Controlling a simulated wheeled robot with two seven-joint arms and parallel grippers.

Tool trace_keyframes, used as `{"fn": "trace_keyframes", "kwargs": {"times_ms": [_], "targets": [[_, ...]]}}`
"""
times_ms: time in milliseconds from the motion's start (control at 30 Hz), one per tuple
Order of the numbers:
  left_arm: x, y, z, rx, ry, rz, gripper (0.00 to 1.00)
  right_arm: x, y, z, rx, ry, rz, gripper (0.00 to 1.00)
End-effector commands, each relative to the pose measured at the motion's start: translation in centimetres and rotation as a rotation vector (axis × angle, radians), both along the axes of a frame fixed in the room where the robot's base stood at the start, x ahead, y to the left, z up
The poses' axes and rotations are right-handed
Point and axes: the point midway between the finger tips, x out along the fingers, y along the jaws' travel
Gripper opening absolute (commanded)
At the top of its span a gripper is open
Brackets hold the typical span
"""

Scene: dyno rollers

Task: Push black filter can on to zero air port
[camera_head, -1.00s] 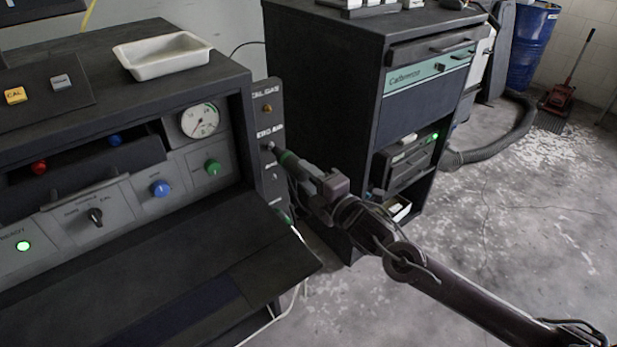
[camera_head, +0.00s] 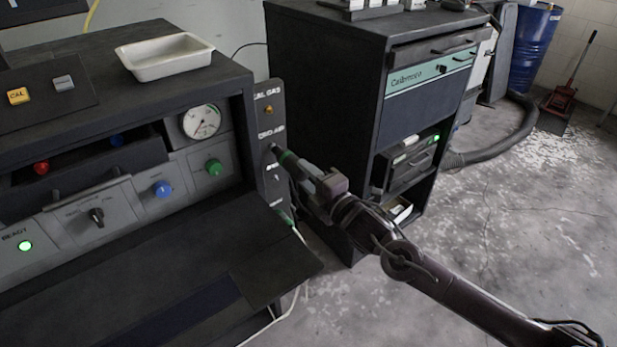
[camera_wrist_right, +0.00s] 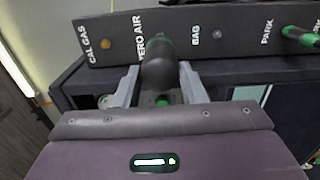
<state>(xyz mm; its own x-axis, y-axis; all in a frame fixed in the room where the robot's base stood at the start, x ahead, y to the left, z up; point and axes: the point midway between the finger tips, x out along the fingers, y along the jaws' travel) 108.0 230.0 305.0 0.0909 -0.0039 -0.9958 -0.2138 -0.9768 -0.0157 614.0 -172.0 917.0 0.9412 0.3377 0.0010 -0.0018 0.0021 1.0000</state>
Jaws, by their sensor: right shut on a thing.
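The black filter can (camera_wrist_right: 158,75) has green bands and sits between the fingers of my right gripper (camera_wrist_right: 160,88), which is shut on it. In the right wrist view the can's far end is at the dark port panel (camera_wrist_right: 225,35), by the ZERO AIR label (camera_wrist_right: 138,38). The port itself is hidden behind the can, so I cannot tell how far it is seated. My left gripper is not in view.
A brass CAL GAS port (camera_wrist_right: 105,44) and a green-ended fitting at PARK (camera_wrist_right: 300,36) flank the can. The console (camera_head: 130,210) stands left, with a white tray (camera_head: 165,57) on top. The Calibrator cabinet (camera_head: 325,110) stands close behind my gripper. Open floor lies right.

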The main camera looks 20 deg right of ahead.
Motion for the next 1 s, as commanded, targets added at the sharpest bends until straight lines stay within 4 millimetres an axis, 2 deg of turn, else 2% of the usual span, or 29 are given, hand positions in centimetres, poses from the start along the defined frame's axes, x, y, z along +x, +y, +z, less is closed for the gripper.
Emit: {"fn": "trace_keyframes", "kwargs": {"times_ms": [1000], "targets": [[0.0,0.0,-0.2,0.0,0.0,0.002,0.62,1.0,0.3,0.0,0.0,-0.001,0.0,0.1]]}}
